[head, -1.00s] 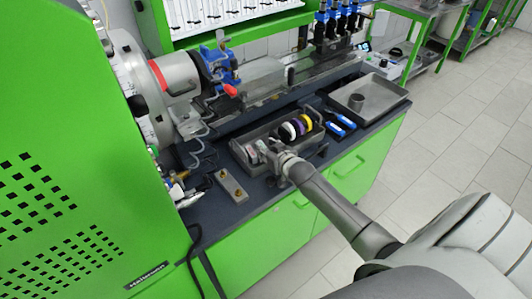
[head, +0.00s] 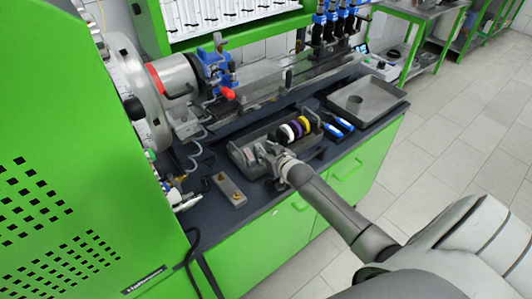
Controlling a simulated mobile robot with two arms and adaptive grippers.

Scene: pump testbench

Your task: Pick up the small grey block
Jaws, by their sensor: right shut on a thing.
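My right gripper (head: 262,153) reaches in from the lower right, over the left end of a grey tray (head: 240,163) on the dark bench top. It is shut on a small grey piece (head: 251,154), which I take to be the small grey block. The fingers hide much of it, and I cannot tell whether it is clear of the tray floor. My left gripper is not in view.
The tray also holds white, purple and yellow rings (head: 301,127). Blue-handled tools (head: 339,122) and another grey tray (head: 385,101) lie to the right. The pump rig (head: 200,75) stands behind.

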